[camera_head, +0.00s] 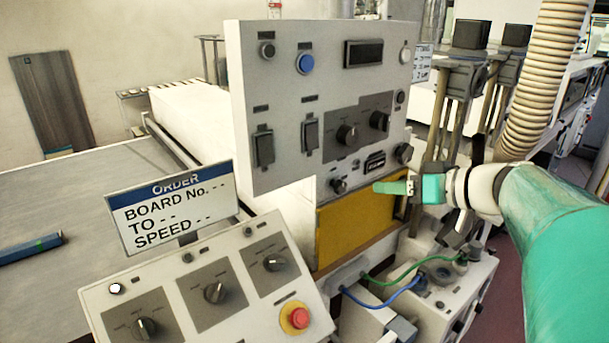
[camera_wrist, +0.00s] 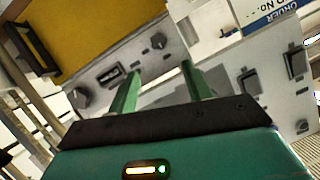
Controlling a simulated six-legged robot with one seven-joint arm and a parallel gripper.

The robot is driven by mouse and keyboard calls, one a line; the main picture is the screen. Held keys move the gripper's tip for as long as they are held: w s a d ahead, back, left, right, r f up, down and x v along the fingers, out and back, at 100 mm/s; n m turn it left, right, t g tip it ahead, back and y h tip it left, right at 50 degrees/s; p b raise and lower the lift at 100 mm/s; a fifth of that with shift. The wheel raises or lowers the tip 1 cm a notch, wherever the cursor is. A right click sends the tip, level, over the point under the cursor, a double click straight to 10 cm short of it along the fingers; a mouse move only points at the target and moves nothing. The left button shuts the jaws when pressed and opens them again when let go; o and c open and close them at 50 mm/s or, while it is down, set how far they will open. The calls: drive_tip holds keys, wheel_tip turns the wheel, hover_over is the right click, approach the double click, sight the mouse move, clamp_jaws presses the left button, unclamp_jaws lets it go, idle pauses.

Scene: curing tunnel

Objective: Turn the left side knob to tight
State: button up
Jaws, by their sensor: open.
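A narrow grey strip above a yellow panel carries two small dark knobs. The left side knob (camera_head: 338,185) is at the strip's left end, and the right one (camera_head: 403,153) at its right end. In the wrist view the strip appears turned over, with the left knob (camera_wrist: 158,40) beyond the fingers and the right knob (camera_wrist: 79,97) at far left. My gripper (camera_head: 385,187) is to the right of the left knob in the head view, apart from it. Its green fingers (camera_wrist: 160,85) are spread and empty. The knob's marks are too small to read.
An upright control panel (camera_head: 285,150) with switches and larger knobs stands above the strip. A sloped console (camera_head: 235,315) with a red button (camera_head: 299,318) is at lower left. An order sign (camera_head: 172,210) stands behind it. Green and blue cables (camera_head: 400,287) run below the yellow panel (camera_head: 350,230).

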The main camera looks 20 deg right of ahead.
sight(343, 187)
drive_tip(key=x, duration=1.2)
drive_tip(key=shift+w+f, duration=0.2)
drive_tip(key=c, duration=1)
